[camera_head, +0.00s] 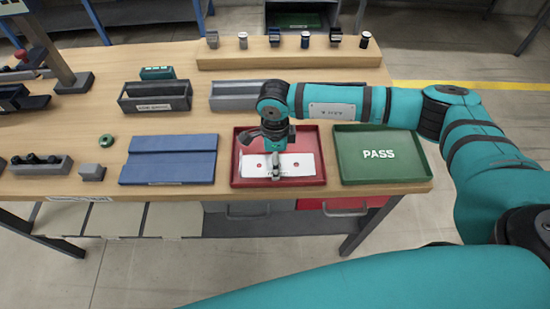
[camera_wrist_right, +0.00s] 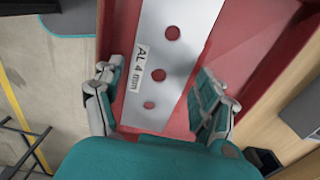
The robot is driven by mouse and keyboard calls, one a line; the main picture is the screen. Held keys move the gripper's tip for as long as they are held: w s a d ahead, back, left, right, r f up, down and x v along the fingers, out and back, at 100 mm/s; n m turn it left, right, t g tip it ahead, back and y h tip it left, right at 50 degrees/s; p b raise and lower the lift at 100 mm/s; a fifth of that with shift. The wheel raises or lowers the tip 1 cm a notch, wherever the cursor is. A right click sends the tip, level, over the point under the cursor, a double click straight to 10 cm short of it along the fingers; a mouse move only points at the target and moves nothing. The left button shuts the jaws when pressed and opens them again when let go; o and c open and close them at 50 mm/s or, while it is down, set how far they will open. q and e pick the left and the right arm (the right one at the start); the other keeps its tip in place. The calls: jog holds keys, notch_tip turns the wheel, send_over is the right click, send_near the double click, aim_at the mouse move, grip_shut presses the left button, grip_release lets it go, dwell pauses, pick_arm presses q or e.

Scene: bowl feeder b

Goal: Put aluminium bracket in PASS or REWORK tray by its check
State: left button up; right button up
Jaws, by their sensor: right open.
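The aluminium bracket (camera_head: 300,165) is a flat pale plate with round holes, lying in the red tray (camera_head: 239,182). In the right wrist view the bracket (camera_wrist_right: 177,62) carries a label reading "AL 4 mm". My right gripper (camera_head: 275,175) is over the bracket in the red tray. In the wrist view its open fingers (camera_wrist_right: 163,108) stand on either side of the bracket's near end, not closed on it. Any lettering on the red tray is hidden. The green PASS tray (camera_head: 380,174) is empty, just right of the red tray. My left gripper is out of view.
A blue grooved board (camera_head: 168,170) lies left of the red tray. Grey bins (camera_head: 155,108) stand behind it. A wooden shelf (camera_head: 290,62) with several small parts runs along the back. The table's front edge is close to both trays.

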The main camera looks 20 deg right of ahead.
notch_tip(320, 180, up, 12)
jog(key=b, duration=0.2)
jog(key=shift+f, duration=0.15)
dwell(0.4)
